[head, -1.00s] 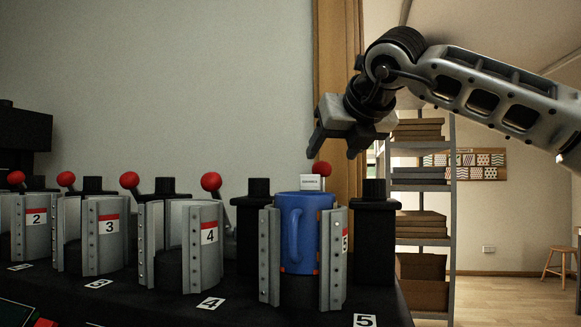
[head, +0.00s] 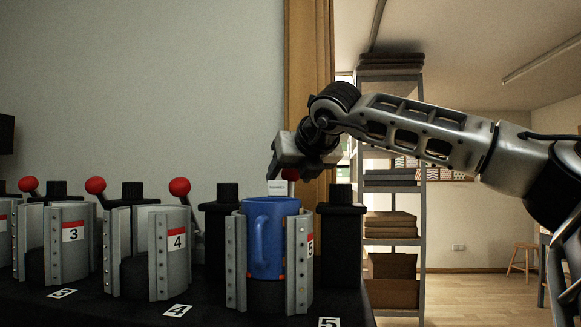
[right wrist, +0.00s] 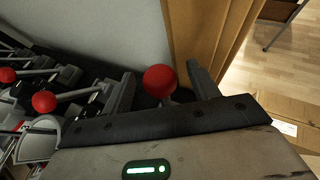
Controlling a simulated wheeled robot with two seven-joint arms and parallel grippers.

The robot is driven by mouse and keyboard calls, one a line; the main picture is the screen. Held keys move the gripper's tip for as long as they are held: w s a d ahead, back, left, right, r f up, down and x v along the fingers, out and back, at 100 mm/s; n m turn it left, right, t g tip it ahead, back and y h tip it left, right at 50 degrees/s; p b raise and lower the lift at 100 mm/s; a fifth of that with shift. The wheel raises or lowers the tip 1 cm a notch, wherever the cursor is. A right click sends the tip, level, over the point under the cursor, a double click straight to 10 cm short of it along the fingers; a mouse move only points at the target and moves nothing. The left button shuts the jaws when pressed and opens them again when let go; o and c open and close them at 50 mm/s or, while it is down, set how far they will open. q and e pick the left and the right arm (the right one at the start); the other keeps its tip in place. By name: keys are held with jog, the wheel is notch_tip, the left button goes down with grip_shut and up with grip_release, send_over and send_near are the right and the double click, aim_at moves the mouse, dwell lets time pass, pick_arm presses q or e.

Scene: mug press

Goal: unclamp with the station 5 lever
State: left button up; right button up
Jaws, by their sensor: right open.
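The mug stands upright between the grey clamp jaws (head: 299,262) of station 5. My right gripper (head: 293,168) is open above and behind the mug, with its fingers on either side of the knob. In the right wrist view, the red knob (right wrist: 160,80) sits between the two dark fingers of my right gripper (right wrist: 162,88). I cannot tell whether the fingers touch it. The lever's shaft is mostly hidden. My left gripper is not in view.
Stations 4 (head: 176,262) and 3 (head: 74,250) stand to the left, each with its own red-knobbed lever. Black posts (head: 341,240) flank station 5. A wooden post and shelving are behind.

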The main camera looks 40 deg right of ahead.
jog(key=c, duration=0.8)
jog(key=shift+s+a+f+b, duration=0.1)
jog(key=shift+s+a+b, duration=0.3)
jog(key=shift+a+b, duration=0.15)
jog(key=shift+s+a, duration=0.3)
jog(key=shift+a, duration=0.05)
jog(key=shift+a+b, duration=0.1)
jog(key=shift+b, duration=0.2)
